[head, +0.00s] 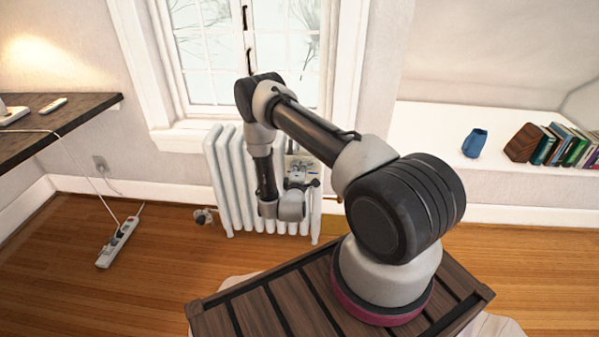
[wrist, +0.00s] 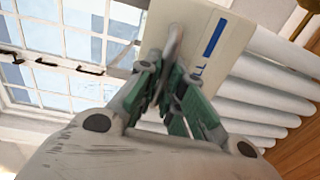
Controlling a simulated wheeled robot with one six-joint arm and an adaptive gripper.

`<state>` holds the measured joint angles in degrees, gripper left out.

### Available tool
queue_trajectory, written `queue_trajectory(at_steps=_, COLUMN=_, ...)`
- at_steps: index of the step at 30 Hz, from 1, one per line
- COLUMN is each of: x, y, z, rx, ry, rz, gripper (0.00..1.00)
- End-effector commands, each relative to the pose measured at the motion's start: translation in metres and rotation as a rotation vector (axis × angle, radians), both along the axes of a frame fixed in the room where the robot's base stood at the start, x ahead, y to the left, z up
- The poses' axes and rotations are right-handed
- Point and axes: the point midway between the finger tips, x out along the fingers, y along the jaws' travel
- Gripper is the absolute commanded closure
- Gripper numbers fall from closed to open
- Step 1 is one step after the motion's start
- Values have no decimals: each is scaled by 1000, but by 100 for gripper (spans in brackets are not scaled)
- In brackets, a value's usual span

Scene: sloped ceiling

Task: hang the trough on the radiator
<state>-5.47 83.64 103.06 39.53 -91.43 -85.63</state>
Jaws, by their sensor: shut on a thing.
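The white ribbed radiator (head: 222,170) stands under the window in the head view. Its columns also show at the right of the wrist view (wrist: 268,88). The trough (wrist: 212,40) is a cream, box-like thing with a blue stripe and small blue marks. My gripper (wrist: 172,78) is shut on a thin grey part at the trough's near side. In the head view my gripper (head: 298,184) is in front of the radiator's right part, with the trough (head: 304,162) just behind it, partly hidden. I cannot tell whether the trough touches the radiator.
The window (head: 208,50) and its sill are above the radiator. A valve (head: 203,216) sticks out at the radiator's lower left. A power strip (head: 118,242) with a cable lies on the floor at left. A dark desk (head: 60,118) juts in at left. Books (head: 565,146) stand in the right niche.

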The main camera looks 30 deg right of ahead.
Motion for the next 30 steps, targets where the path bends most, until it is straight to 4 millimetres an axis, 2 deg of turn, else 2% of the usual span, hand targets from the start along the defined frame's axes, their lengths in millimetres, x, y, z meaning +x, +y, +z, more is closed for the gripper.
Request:
queue_trajectory(at_steps=14, x=29, y=-20, z=-3, rx=-1, ry=-3, rz=-1, gripper=100)
queue_trajectory(at_steps=30, x=28, y=-19, z=-44, rx=-1, ry=-2, rz=0, gripper=100)
